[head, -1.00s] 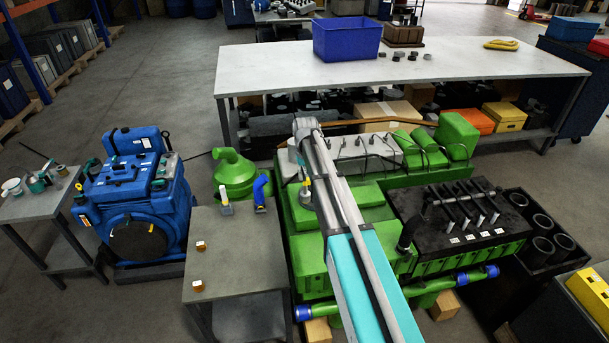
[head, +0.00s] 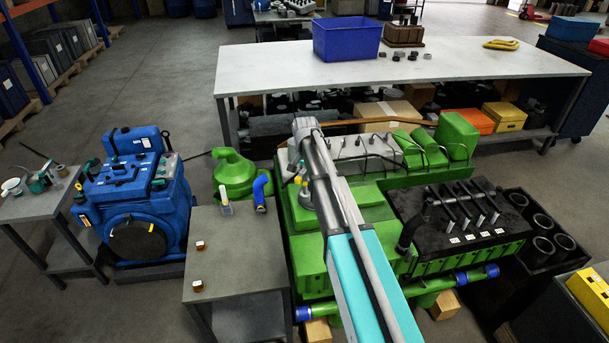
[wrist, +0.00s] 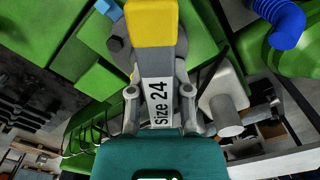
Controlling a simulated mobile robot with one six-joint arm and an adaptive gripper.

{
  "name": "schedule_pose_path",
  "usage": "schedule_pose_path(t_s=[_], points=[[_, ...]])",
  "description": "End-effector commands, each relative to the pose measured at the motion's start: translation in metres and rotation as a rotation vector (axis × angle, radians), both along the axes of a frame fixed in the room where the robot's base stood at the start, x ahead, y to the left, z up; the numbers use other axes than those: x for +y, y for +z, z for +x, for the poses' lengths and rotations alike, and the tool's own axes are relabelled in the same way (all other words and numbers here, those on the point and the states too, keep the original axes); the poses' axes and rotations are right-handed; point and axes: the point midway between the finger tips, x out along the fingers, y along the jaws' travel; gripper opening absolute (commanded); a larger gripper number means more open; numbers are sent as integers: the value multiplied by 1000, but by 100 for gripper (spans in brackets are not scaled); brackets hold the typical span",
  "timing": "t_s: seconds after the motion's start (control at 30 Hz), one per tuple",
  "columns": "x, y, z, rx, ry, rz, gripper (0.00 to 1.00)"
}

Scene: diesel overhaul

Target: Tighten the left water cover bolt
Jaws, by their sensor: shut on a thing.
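My gripper (wrist: 156,100) is shut on a grey tool marked "Size 24", with a yellow end section (wrist: 156,22). In the head view my gripper (head: 297,172) is over the left part of the green engine (head: 312,220), partly hidden by my arm. The tool's yellow part (head: 303,194) shows just below it. In the wrist view a dark bolt head (wrist: 116,44) sits on a grey round part beside the tool. Whether the tool's tip touches a bolt is hidden, and I cannot tell if this is the left water cover bolt.
A blue engine (head: 130,210) stands further left. A long workbench (head: 270,75) is behind.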

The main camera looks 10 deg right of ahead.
Motion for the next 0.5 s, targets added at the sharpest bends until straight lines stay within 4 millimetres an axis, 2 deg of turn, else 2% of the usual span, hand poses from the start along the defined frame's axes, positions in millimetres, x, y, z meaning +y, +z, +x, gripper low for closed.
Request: schedule_pose_path(t_s=[0.03,0.5], points=[[0,0,0,0,-36,0,0],[0,0,0,0,36,0,0]])
